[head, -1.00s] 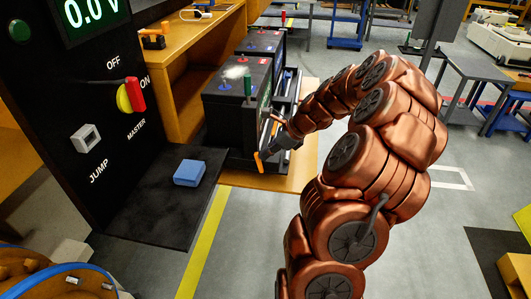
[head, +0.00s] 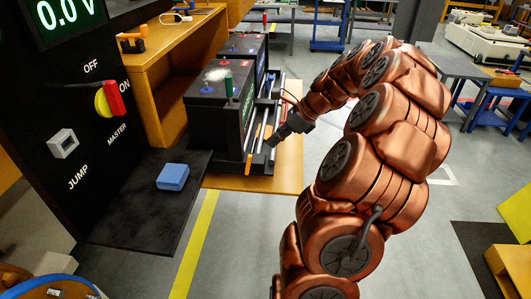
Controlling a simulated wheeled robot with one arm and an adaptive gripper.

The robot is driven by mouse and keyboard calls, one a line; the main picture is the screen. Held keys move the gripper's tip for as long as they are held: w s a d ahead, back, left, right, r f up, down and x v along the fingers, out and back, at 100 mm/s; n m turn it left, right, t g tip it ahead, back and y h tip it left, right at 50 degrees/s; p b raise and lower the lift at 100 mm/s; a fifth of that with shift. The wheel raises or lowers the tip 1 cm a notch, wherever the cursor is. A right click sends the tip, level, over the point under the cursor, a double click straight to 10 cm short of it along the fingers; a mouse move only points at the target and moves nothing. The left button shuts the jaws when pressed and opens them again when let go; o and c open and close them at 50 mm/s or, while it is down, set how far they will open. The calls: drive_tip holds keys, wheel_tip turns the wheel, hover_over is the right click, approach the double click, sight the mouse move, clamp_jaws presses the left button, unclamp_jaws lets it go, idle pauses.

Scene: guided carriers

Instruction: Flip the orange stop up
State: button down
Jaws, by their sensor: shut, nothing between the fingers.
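The orange stop (head: 248,163) shows as a small narrow orange piece at the near end of the rails, beside the black battery-like block. It looks upright or steeply tilted, but it is too small to tell its exact angle. My gripper (head: 270,144) is dark, shut and empty. It points down and left over the rails, just right of and a little above the stop. I cannot tell whether its tips touch anything.
Black blocks with coloured terminals (head: 222,105) stand left of the rails (head: 262,120) on a wooden base (head: 285,178). A blue block (head: 173,177) lies on a black mat. A panel with a red-handled switch (head: 113,98) stands left. Grey floor is open in front.

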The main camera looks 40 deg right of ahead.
drive_tip(key=shift+b+v, duration=0.3)
drive_tip(key=shift+v, duration=1.55)
drive_tip(key=shift+w+a+r, duration=0.15)
drive_tip(key=s+a+n+g, duration=0.15)
drive_tip(key=a+n, duration=0.45)
drive_tip(key=a, duration=0.6)
drive_tip(key=s+a+n+g, duration=0.1)
drive_tip(key=a+n+g, duration=0.2)
drive_tip(key=a+n, duration=0.6)
drive_tip(key=s+a+f+n+g+h, duration=0.1)
drive_tip(key=s+a+f+n, duration=0.1)
drive_tip(key=s, duration=0.4)
drive_tip(key=s+a+f+n+g+h, duration=0.1)
drive_tip(key=s+a+f+n+h, duration=0.1)
drive_tip(key=s+a+n, duration=0.3)
drive_tip(key=s+a+f+n+g+h, duration=0.1)
drive_tip(key=s+a+n, duration=0.3)
drive_tip(key=s, duration=0.5)
drive_tip(key=shift+s+a+f+n+h, duration=0.25)
drive_tip(key=shift+f+n+h, duration=0.35)
drive_tip(key=shift+n, duration=0.4)
